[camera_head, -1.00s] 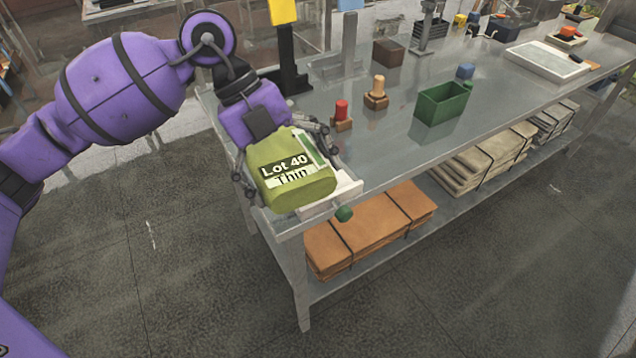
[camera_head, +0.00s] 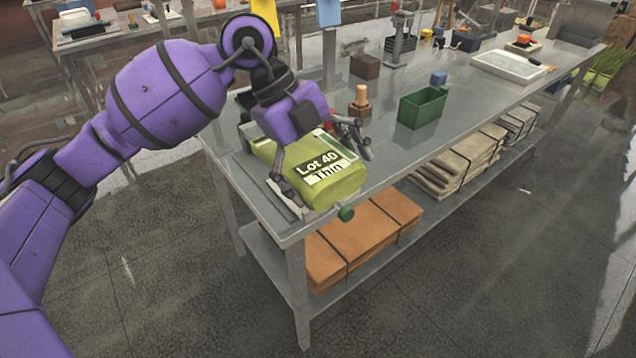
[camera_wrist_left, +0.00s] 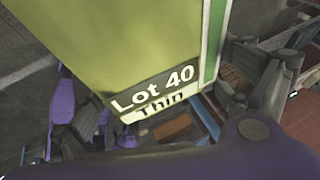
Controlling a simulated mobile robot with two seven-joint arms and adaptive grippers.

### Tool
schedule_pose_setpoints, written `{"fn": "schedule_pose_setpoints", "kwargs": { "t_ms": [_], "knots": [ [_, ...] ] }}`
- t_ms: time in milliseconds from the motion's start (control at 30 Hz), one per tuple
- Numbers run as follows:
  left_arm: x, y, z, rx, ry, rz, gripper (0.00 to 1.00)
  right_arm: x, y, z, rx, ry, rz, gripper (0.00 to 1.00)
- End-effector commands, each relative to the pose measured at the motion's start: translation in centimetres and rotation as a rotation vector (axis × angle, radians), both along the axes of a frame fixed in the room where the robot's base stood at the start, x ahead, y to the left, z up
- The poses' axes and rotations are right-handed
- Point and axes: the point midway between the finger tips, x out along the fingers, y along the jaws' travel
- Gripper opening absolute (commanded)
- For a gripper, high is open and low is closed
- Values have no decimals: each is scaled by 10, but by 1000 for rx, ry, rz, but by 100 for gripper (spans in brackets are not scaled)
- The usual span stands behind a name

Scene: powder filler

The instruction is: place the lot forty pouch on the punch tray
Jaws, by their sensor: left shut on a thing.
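The lot forty pouch (camera_head: 340,188) is olive green with a "Lot 40 Thin" label and a green-and-white strip. My left gripper (camera_head: 326,172) is shut on it, one finger at each side. The pouch is over the near corner of the metal table. A pale tray-like piece (camera_head: 284,197) shows at the pouch's left edge and may be the punch tray; most of it is hidden. I cannot tell whether the pouch touches it. In the left wrist view the pouch (camera_wrist_left: 130,45) fills the upper middle. My right gripper is not in view.
A green knob (camera_head: 346,214) sticks out at the table's front edge. A wooden stamp (camera_head: 360,102), a green bin (camera_head: 422,106) and a brown block (camera_head: 366,67) stand farther along the table (camera_head: 450,85). Brown bundles (camera_head: 365,235) lie on the lower shelf.

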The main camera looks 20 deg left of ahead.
Motion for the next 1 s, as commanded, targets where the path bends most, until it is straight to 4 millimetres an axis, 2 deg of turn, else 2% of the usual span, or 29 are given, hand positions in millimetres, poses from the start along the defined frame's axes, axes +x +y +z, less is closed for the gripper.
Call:
{"fn": "schedule_pose_setpoints", "kwargs": {
  "t_ms": [233,433,767,900,1000],
  "knots": [
    [58,23,-28,-3,4,2,59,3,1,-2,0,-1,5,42],
    [87,36,-65,-2,6,0,59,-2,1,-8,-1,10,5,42],
    [105,44,-89,-2,1,-2,59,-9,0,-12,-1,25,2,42],
    [105,44,-110,-2,4,-4,59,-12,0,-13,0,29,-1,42],
    [106,44,-118,-1,0,-1,59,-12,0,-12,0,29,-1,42]
  ]
}}
